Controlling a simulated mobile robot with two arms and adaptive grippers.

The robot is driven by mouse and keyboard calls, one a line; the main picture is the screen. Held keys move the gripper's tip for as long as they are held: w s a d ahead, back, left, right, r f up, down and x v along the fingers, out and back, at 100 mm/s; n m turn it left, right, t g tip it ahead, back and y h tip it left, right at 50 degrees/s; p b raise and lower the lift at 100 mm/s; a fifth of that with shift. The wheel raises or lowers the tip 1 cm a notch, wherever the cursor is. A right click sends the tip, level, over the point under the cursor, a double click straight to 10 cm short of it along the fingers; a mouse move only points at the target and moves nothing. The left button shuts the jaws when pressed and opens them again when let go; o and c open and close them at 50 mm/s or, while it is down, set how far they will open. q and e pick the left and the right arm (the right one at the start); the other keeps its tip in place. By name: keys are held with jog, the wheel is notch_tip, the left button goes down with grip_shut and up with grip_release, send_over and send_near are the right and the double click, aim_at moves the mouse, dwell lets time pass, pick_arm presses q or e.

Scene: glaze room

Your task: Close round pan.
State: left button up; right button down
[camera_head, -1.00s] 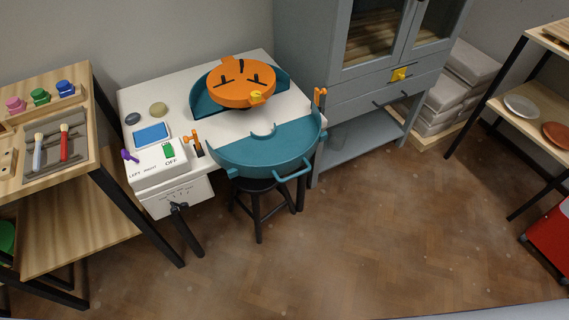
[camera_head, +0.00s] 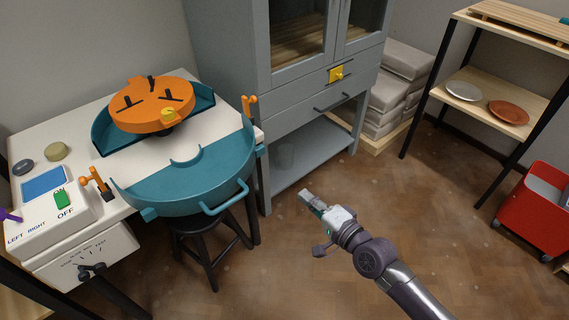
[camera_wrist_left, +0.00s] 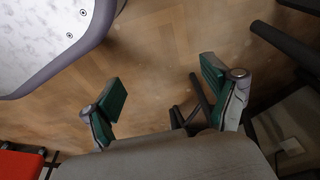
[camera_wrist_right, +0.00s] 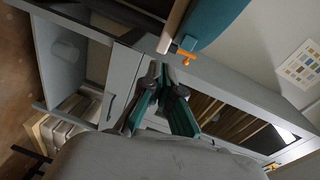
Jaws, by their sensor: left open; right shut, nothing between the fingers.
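The round pan is a teal splash pan in two halves on a white wheel table. The front half (camera_head: 190,172) has a teal handle (camera_head: 226,200) on its outer edge. The rear half (camera_head: 103,133) stands behind the orange wheel head (camera_head: 150,103), and a pale gap lies between the halves. My right gripper (camera_head: 308,196) is shut and empty, right of the front half and apart from it. Its fingers (camera_wrist_right: 163,105) show in the right wrist view. My left gripper (camera_wrist_left: 158,92) is open and empty over the floor in the left wrist view; the head view does not show it.
Orange latches (camera_head: 97,184) stand at the table's edges. A black stool (camera_head: 207,240) sits beneath the pan. A grey cabinet (camera_head: 292,112) stands right of the table. A red cart (camera_head: 525,215) is at the far right. The floor (camera_head: 400,205) between is clear.

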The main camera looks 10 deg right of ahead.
jog(key=y, duration=0.1)
send_near(261, 152)
jog(key=shift+m+t, duration=0.3)
jog(key=b+x, duration=0.1)
jog(key=x, duration=0.5)
jog(key=shift+a+f, duration=0.15)
pick_arm(q)
jog(key=shift+w+d+r, duration=0.15)
jog(key=shift+w+r, duration=0.35)
jog(key=shift+r, duration=0.3)
jog(key=shift+w+d+r, duration=0.1)
jog(key=shift+w+r, duration=0.35)
jog(key=shift+r, duration=0.4)
jog(key=shift+w+d+r, duration=0.15)
jog(key=shift+w+r, duration=0.35)
jog(key=shift+r, duration=0.3)
pick_arm(e)
jog(key=shift+w+a, duration=0.3)
jog(key=shift+w, duration=0.25)
pick_arm(q)
jog(key=shift+b, duration=0.3)
